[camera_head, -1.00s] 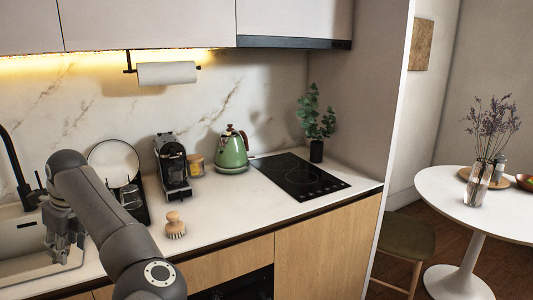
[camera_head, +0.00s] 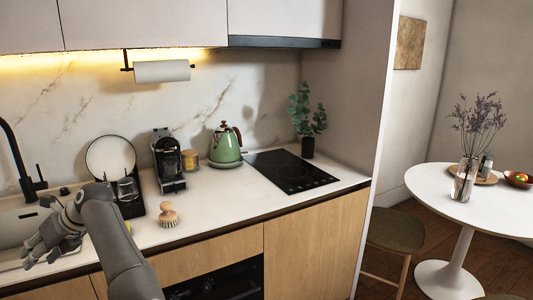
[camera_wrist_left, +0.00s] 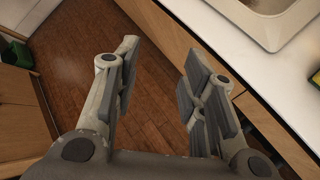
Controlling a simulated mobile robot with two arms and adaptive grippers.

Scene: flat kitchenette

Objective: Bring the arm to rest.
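My left gripper (camera_head: 48,244) is at the left of the head view, in front of the sink (camera_head: 20,228) at the counter's front edge. In the left wrist view my left gripper (camera_wrist_left: 162,82) has its two fingers spread apart, with nothing between them but the wooden floor (camera_wrist_left: 140,70) below. My left arm (camera_head: 118,245) is bent and reaches in from the bottom of the head view. My right gripper is in neither view.
The counter (camera_head: 235,197) holds a wooden brush (camera_head: 168,215), a dish rack (camera_head: 130,205), a coffee machine (camera_head: 168,160), a green kettle (camera_head: 226,147) and a black hob (camera_head: 292,171). A round white table (camera_head: 430,187) stands at the right beside a stool (camera_head: 408,233).

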